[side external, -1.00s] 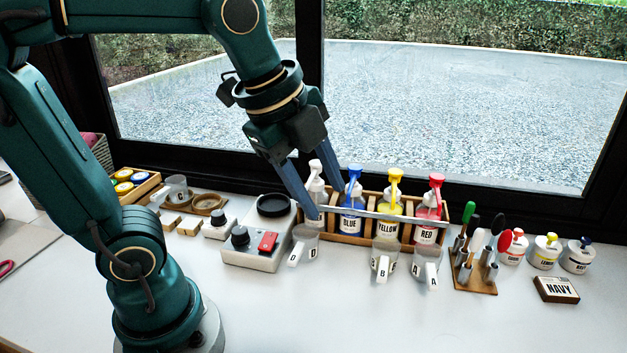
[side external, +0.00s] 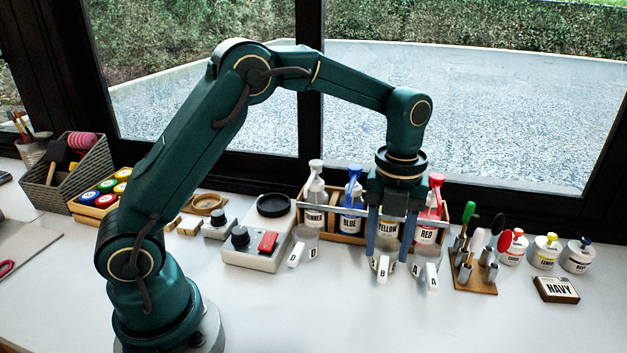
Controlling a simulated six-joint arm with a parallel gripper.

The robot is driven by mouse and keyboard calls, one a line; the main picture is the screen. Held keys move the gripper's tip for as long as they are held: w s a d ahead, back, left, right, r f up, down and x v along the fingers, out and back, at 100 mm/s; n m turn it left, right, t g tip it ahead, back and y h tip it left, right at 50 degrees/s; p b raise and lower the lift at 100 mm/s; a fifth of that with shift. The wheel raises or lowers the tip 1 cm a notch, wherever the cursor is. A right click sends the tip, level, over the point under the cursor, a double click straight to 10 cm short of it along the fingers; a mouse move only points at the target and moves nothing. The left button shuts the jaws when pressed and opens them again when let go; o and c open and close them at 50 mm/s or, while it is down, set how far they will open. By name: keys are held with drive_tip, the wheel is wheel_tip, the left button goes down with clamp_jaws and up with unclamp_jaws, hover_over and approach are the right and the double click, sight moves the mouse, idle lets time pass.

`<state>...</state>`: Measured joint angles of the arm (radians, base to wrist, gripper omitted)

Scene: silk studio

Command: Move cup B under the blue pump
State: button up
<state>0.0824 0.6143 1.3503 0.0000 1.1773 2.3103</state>
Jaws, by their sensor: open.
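Cup B (side external: 383,268), a clear cup with a white labelled handle, stands on the table in front of the yellow pump bottle (side external: 389,228). My gripper (side external: 388,258) points down there, open, with one finger on each side of cup B in this view. The fingers and palm hide part of the cup and the yellow pump's top; I cannot tell if they touch the cup. The blue pump bottle (side external: 351,212) stands in the rack (side external: 342,238) just left of the gripper. No cup shows directly in front of it.
Cup D (side external: 300,252) stands left of the blue pump, beside the grey device with a red button (side external: 262,250). Cup A (side external: 428,272) is close to the right finger, below the red pump (side external: 427,228). A tool stand (side external: 476,278) is farther right. The front table is clear.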

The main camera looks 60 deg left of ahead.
sight(384, 268)
drive_tip(key=shift+f, duration=2.65)
clamp_jaws()
drive_tip(key=shift+r, duration=0.15)
drive_tip(key=shift+r, duration=1)
drive_tip(key=shift+r, duration=0.1)
